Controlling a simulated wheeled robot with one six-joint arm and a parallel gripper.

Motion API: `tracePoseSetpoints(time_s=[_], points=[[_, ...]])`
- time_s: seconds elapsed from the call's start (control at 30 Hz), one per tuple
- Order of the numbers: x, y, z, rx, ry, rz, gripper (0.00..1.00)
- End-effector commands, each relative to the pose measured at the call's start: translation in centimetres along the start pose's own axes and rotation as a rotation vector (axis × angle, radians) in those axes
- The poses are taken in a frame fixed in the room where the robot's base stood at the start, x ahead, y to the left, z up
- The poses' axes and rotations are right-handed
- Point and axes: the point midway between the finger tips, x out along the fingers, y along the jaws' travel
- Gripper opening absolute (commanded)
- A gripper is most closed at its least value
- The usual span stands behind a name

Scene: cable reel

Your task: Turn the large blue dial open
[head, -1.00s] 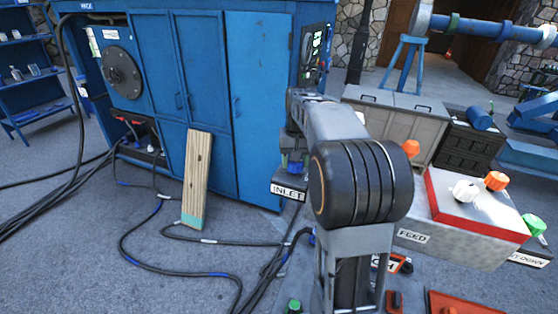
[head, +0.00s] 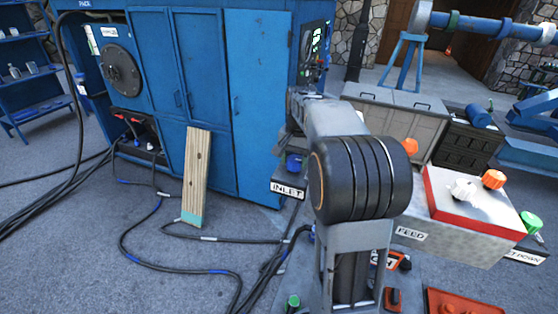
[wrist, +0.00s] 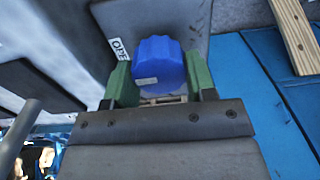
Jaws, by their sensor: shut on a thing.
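The large blue dial (wrist: 158,66) has a ribbed rim and a small pale tag on its near side, in the wrist view. My gripper (wrist: 158,76) has its two green fingers on either side of the dial and is shut on it. In the head view a blue dial (head: 294,163) stands on a grey box behind the INLET label (head: 287,189); it appears to be the same one. My arm hides most of the gripper there.
A wooden plank (head: 196,175) leans against the blue cabinet (head: 255,100) left of the dial. Black cables (head: 190,238) lie on the floor in front. A FEED box (head: 480,215) with white and orange knobs stands right of my arm.

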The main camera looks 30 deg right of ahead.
Motion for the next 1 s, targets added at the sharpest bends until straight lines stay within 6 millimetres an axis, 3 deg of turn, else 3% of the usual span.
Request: tracePoseSetpoints(time_s=[0.3,0.33,0.57,0.87,1.0], points=[[0.1,0.2,0.1,0.003,-0.008,0.007,0.27],[0.1,0.2,0.1,0.003,-0.008,0.007,0.53],[0.1,0.1,0.1,0.002,-0.004,0.005,0.75],[-0.1,-0.2,0.1,0.001,-0.001,0.005,0.76],[-1.5,-0.3,0.1,-0.001,0.002,0.004,0.76]])
